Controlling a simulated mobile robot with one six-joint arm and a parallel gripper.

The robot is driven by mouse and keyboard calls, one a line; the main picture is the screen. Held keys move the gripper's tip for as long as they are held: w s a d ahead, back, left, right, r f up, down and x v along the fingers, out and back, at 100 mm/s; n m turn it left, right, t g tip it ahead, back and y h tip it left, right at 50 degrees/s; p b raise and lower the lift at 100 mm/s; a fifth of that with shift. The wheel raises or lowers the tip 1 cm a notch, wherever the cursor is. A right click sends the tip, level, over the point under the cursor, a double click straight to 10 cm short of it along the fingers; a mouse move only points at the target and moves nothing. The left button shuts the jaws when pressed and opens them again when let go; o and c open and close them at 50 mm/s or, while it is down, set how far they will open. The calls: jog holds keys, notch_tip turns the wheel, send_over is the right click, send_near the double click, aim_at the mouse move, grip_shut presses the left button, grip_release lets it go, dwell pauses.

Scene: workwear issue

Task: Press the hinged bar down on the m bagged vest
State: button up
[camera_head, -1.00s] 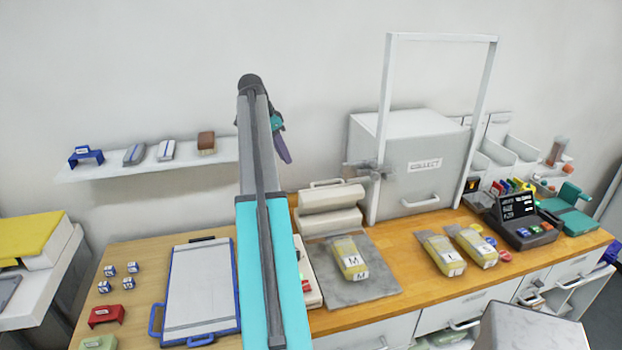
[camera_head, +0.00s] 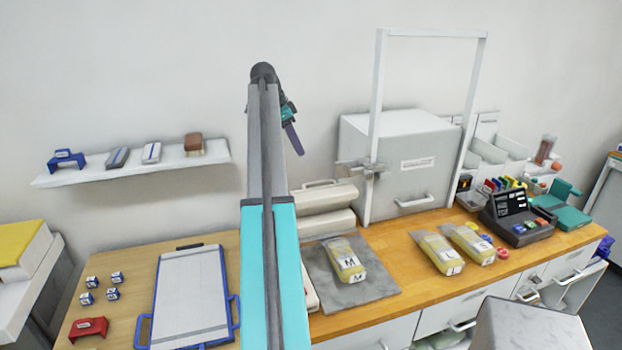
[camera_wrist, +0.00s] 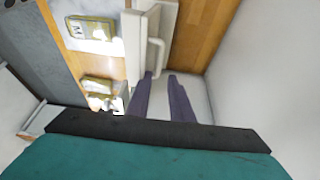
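The M bagged vest (camera_head: 345,261) is a yellow bag with a white label, lying on a grey mat (camera_head: 330,297) on the wooden counter. Just behind it is a white sealer-like device with a long upper bar (camera_head: 325,202) and a handle on top; it appears raised. My gripper (camera_head: 294,137) hangs in the air above and left of this device, well apart from it. In the wrist view its two purple fingers (camera_wrist: 161,78) are apart with nothing between them.
Two more bagged vests, L (camera_head: 437,253) and S (camera_head: 470,243), lie right of the mat. A white cabinet (camera_head: 400,165) with a tall frame (camera_head: 376,100) stands behind. A wall shelf (camera_head: 130,170) is at left.

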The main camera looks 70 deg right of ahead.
jog(key=shift+p+x, duration=2.2)
jog(key=shift+x, duration=4.65)
jog(key=shift+w, duration=0.1)
grip_shut()
